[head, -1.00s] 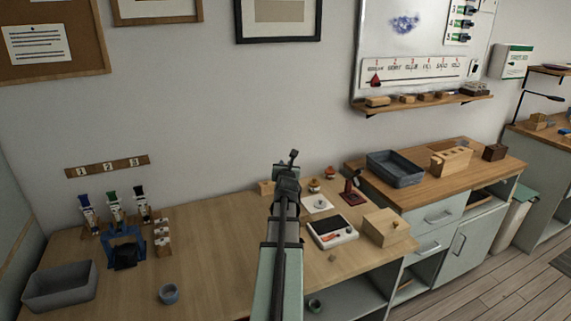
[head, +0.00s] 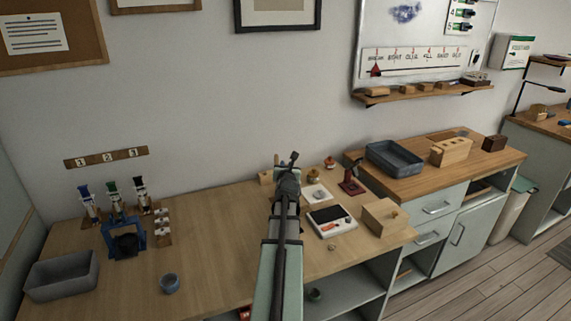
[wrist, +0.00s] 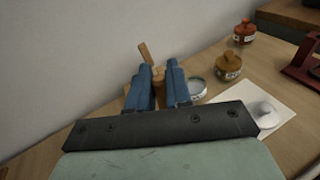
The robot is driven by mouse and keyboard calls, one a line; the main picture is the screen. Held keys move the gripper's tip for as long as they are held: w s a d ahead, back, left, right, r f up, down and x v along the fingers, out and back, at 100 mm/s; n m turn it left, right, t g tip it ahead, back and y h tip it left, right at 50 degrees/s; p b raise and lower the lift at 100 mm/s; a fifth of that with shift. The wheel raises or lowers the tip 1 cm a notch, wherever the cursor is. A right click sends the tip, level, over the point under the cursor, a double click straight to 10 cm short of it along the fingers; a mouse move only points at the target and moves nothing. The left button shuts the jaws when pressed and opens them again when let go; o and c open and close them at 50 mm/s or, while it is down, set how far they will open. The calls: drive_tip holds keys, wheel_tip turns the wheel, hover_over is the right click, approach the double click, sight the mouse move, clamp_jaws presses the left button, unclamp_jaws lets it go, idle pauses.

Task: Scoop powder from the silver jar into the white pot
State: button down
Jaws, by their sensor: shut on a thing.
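My gripper (wrist: 160,82) has blue fingers and is shut on the wooden handle of a scoop (wrist: 146,52). The handle's end sticks up past the fingertips; the scoop's bowl is hidden. The silver jar (wrist: 197,90) stands just right of the fingers in the wrist view, its round metal rim showing. Its contents are not clear. The white pot (wrist: 265,113) sits on a white sheet (wrist: 283,128) at the right. In the head view my gripper (head: 291,165) is small and dark, and its fingers are unclear. The sheet (head: 312,189) shows just to its right.
An amber jar (wrist: 228,67) and a red jar (wrist: 243,33) stand beyond the silver jar. A wooden block (head: 265,177) is by the wall. A scale (head: 345,217), a red stand (head: 351,185) and a wooden box (head: 385,220) lie right. The bench's middle left is clear.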

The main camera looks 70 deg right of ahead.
drive_tip(key=shift+w+a+f, duration=0.1)
drive_tip(key=shift+a+f, duration=0.1)
drive_tip(key=shift+f, duration=0.75)
drive_tip(key=shift+a+f, duration=0.2)
drive_tip(key=shift+f, duration=0.7)
drive_tip(key=shift+d+r, duration=0.25)
drive_tip(key=shift+r, duration=0.9)
drive_tip(key=shift+d+r, duration=0.2)
drive_tip(key=shift+r, duration=0.9)
drive_tip(key=shift+r, duration=2.5)
